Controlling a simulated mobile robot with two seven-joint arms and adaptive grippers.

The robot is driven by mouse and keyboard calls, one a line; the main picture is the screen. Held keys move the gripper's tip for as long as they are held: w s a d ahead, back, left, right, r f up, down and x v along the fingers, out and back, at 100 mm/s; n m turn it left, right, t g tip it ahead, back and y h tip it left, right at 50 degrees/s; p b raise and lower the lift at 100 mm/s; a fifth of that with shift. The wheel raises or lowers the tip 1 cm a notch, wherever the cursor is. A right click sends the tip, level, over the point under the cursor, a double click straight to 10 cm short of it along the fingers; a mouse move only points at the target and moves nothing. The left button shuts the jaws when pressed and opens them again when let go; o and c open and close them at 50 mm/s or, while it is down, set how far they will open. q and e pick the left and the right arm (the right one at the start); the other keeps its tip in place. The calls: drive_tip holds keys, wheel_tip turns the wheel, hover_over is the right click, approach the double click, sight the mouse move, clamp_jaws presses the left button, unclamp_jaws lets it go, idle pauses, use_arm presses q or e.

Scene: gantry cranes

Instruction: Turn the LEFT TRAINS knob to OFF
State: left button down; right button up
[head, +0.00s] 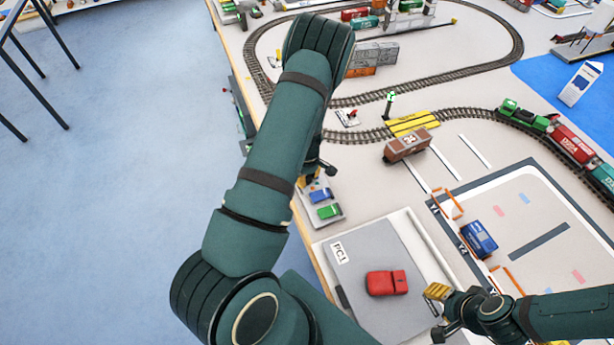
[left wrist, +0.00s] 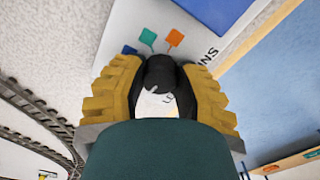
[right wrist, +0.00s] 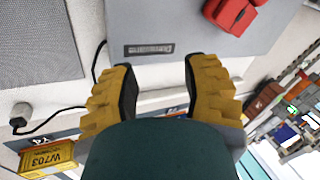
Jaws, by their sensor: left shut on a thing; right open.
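The control panel (left wrist: 215,22) shows in the left wrist view as a pale plate with orange, teal and blue marks. Part of a word ending in "NS" is printed on it. My left gripper (left wrist: 160,82) is over this panel, its yellow fingers drawn in around a black knob (left wrist: 160,70). The knob's pointer and exact setting cannot be read, as fingers and pads cover much of it. In the head view my left arm hides most of this area. My right gripper (right wrist: 158,75) is open and empty above a grey board; it also shows in the head view (head: 439,312).
A blue vehicle (head: 479,238), a brown wagon (head: 407,145) and a train (head: 565,142) stand on the table.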

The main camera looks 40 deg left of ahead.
use_arm(q)
drive_tip(key=c, duration=0.6)
unclamp_jaws()
wheel_tip(320, 180, up, 12)
idle(0.5)
drive_tip(key=shift+s, duration=0.1)
